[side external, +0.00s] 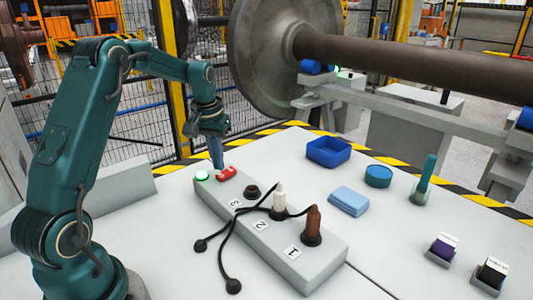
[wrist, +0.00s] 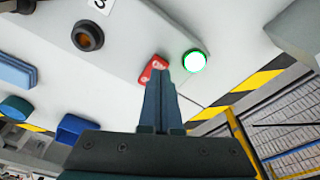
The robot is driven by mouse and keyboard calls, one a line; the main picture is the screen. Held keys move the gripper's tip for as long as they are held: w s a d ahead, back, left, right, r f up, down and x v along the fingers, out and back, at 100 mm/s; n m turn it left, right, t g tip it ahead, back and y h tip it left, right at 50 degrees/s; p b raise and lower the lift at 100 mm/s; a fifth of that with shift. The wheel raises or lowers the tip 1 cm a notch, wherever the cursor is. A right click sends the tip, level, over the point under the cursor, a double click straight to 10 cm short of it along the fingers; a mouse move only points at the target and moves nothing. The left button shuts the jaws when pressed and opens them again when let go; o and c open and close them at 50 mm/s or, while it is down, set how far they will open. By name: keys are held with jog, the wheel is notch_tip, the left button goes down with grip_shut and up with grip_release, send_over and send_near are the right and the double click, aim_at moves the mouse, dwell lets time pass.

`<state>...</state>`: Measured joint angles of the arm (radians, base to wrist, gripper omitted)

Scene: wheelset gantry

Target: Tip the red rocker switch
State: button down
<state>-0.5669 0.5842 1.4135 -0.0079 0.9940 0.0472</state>
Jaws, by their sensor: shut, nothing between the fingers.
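The red rocker switch (side external: 227,173) sits on top of the long light-grey box (side external: 215,192), near its far left end. In the wrist view the red rocker switch (wrist: 153,67) shows just past my fingertips, partly hidden by them. A round green lamp (side external: 202,176) glows beside the switch; it is also lit in the wrist view (wrist: 194,60). My gripper (side external: 218,164) is shut and empty, pointing down with its tips right by the switch. It also shows in the wrist view (wrist: 161,75). I cannot tell whether the tips touch the switch.
The box also has an empty socket (side external: 252,191), a white plug (side external: 279,200) and a brown plug (side external: 313,225) with black cables draped over the front. A blue tray (side external: 328,152), light-blue block (side external: 349,200) and round teal container (side external: 378,176) stand to the right. The wheelset (side external: 285,55) rises behind.

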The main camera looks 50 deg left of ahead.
aim_at(220, 176)
notch_tip(220, 176, up, 6)
jog(key=shift+f, duration=0.25)
dwell(0.4)
jog(key=shift+d, duration=0.1)
jog(key=s+d+r+m+t, duration=0.35)
jog(key=d+r, duration=0.55)
jog(key=d, duration=0.3)
jog(key=s+d+f+m, duration=0.1)
jog(key=s+d+f, duration=0.2)
jog(key=s, duration=0.3)
jog(key=s+d+f+m, duration=0.1)
jog(key=s+d+f, duration=0.3)
jog(key=s, duration=0.3)
jog(key=shift+s+d+h, duration=0.25)
jog(key=shift+d+h, duration=0.15)
jog(key=shift+m+t, duration=0.25)
